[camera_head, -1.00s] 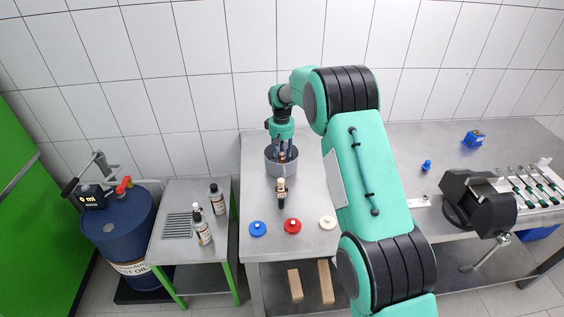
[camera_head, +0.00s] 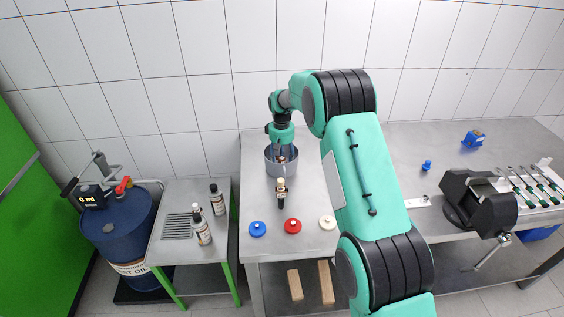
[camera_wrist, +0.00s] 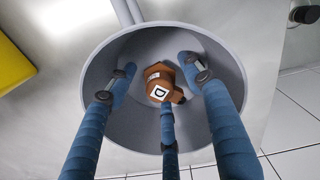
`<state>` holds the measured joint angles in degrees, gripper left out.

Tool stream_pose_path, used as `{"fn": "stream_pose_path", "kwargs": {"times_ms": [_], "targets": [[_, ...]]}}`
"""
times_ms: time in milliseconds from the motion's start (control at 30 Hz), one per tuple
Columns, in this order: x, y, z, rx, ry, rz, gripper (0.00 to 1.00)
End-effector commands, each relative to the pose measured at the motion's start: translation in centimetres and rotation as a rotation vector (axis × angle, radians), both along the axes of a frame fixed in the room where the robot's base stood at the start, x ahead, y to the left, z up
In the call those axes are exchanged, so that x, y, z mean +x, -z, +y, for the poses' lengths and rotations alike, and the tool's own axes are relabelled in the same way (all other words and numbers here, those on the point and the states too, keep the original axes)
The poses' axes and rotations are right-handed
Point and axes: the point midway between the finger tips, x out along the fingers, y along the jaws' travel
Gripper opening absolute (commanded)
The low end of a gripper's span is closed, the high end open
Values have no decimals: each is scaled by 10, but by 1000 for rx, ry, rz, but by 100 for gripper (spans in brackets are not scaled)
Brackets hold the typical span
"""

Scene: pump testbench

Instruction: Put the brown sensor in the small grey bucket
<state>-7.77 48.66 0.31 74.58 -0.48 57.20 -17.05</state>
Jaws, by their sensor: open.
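The small grey bucket (camera_head: 270,166) stands on the steel bench towards its left end. It fills much of the wrist view, where its rim (camera_wrist: 238,75) and inner wall show. The brown sensor (camera_wrist: 158,78), with a white label marked D, is inside the bucket near the bottom. My gripper (camera_head: 281,158) is above the bucket with its fingers reaching down into it. In the wrist view my gripper (camera_wrist: 160,95) has its blue fingers spread around the sensor, with gaps at both sides. Part of the sensor is hidden behind the middle finger.
A dark bottle-like item with a tan top (camera_head: 281,194) stands just in front of the bucket. Blue (camera_head: 257,229), red (camera_head: 293,226) and cream (camera_head: 327,222) caps lie along the front edge. A vice (camera_head: 478,203) is on the right. My arm spans the bench's middle.

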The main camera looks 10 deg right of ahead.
Motion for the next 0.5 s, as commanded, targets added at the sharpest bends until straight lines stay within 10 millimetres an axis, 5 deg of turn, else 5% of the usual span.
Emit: {"fn": "stream_pose_path", "kwargs": {"times_ms": [267,500], "targets": [[0,-9,0,0,0,0,51],[1,-38,0,0,0,-3,51]]}}
